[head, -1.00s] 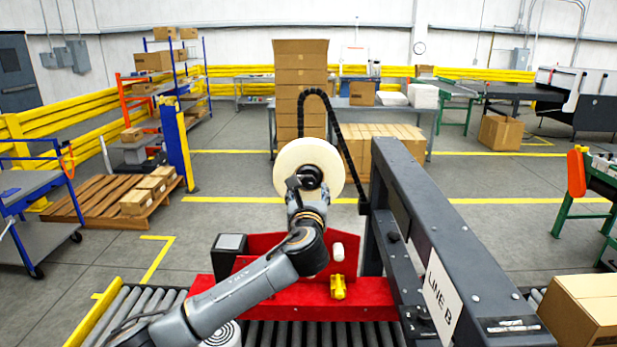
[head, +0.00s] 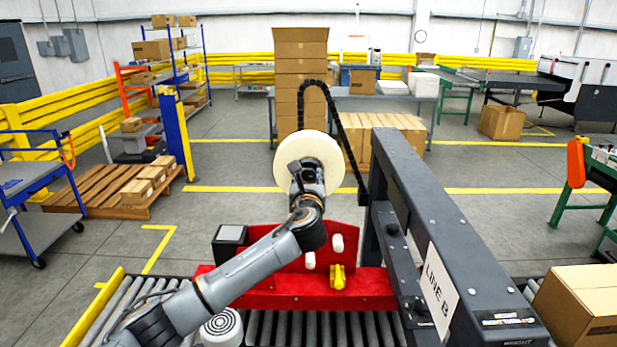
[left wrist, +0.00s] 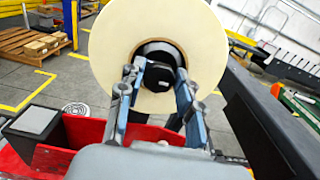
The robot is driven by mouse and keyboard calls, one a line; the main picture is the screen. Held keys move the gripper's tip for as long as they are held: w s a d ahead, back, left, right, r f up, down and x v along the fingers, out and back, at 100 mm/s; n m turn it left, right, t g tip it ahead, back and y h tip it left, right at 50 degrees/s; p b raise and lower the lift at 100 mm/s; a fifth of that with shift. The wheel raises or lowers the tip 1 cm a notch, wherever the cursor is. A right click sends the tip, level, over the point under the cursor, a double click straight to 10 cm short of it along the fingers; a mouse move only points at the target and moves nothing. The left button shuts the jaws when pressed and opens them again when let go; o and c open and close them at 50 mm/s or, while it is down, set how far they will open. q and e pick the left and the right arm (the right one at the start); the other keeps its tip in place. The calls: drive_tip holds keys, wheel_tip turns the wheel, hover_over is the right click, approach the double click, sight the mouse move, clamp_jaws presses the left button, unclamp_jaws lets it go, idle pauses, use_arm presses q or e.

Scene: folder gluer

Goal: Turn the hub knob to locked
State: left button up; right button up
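A large cream roll (head: 330,158) faces me upright, with a dark hub knob (left wrist: 158,68) at its centre. My left gripper (head: 305,168) is at the hub in the head view and covers most of the knob. In the left wrist view, the two fingers of my left gripper (left wrist: 160,76) straddle the knob, with a gap between them. Contact between the fingertips and the knob is not clear. The knob's locked or unlocked marking cannot be read. My right gripper is not in view.
A red fixture (head: 272,290) with white pegs and a yellow clamp (head: 338,277) stands below the roll. A dark beam labelled LINE B (head: 440,240) runs close on the right. Rollers (head: 330,328) lie in front, and a carton (head: 580,305) sits at far right.

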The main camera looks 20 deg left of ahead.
use_arm(q)
drive_tip(key=shift+f+n, duration=0.1)
drive_tip(key=shift+n, duration=0.2)
drive_tip(key=shift+n+b, duration=0.5)
drive_tip(key=shift+n, duration=0.4)
drive_tip(key=n+b, duration=0.2)
drive_tip(key=n, duration=0.4)
drive_tip(key=shift+a+f+b, duration=0.1)
drive_tip(key=shift+f+b, duration=0.05)
drive_tip(key=shift+b, duration=0.15)
drive_tip(key=n+b, duration=0.2)
drive_tip(key=n, duration=0.2)
drive_tip(key=shift+f+n, duration=0.1)
drive_tip(key=shift+n, duration=0.3)
drive_tip(key=shift+n+b, duration=1.1)
drive_tip(key=shift+n, duration=1.2)
